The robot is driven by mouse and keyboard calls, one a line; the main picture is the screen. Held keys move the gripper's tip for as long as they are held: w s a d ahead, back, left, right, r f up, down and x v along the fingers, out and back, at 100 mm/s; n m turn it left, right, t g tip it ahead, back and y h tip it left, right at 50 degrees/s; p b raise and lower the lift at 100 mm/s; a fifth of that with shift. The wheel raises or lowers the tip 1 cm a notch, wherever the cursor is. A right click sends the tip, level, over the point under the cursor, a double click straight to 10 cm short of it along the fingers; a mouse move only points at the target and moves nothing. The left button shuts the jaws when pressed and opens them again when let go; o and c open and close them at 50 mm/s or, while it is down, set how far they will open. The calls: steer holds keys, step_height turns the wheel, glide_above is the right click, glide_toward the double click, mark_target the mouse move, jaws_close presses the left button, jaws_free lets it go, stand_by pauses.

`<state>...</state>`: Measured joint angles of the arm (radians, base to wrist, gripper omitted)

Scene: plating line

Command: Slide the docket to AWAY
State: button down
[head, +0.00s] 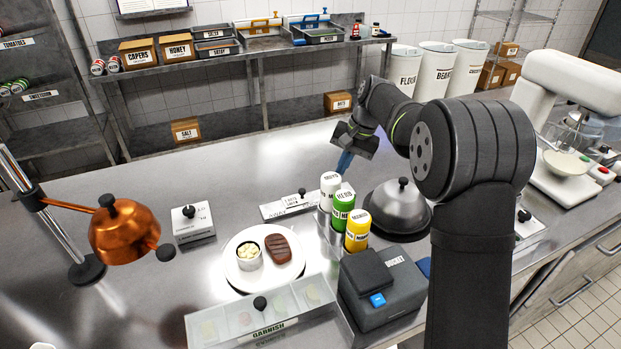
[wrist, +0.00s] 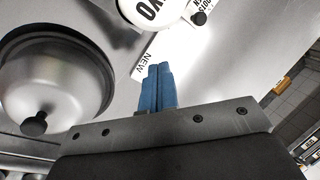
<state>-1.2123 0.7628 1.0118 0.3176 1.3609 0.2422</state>
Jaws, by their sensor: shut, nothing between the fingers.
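A pale flat strip (head: 275,209) lies on the steel counter behind the plate, with a small dark-lettered card and a black knob (head: 302,191) on it. In the wrist view the strip's end reads NEW (wrist: 145,66), and the black knob (wrist: 198,18) stands farther along, by a partly cropped card with print. The lettering at the strip's left end in the head view is too small to read surely. My gripper (head: 345,160) is shut and empty, its blue fingers pointing down behind and right of the strip. In the wrist view its fingertips (wrist: 158,68) show near the NEW end, apart from the knob.
Upright bottles, including a white mayo (head: 330,188) and a green herb one (head: 343,205), stand right beside the strip. A steel dome (head: 398,207) is to their right. A black DOCKET box (head: 382,290) and a plate with steak (head: 238,279) are nearer. The counter behind is clear.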

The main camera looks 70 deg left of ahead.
steer(key=s+a+r+m+t+y, duration=0.1)
steer(key=s+a+r+t, duration=0.2)
steer(key=s+a+t, duration=0.4)
glide_above(295, 197)
steer(key=w+a, duration=0.3)
steer(key=w, duration=0.3)
steer(key=shift+g, duration=0.4)
step_height(295, 197, down, 10)
steer(key=shift+s+r, duration=0.1)
steer(key=shift+s+d, duration=1.45)
steer(key=shift+d, duration=0.05)
steer(key=s, duration=0.7)
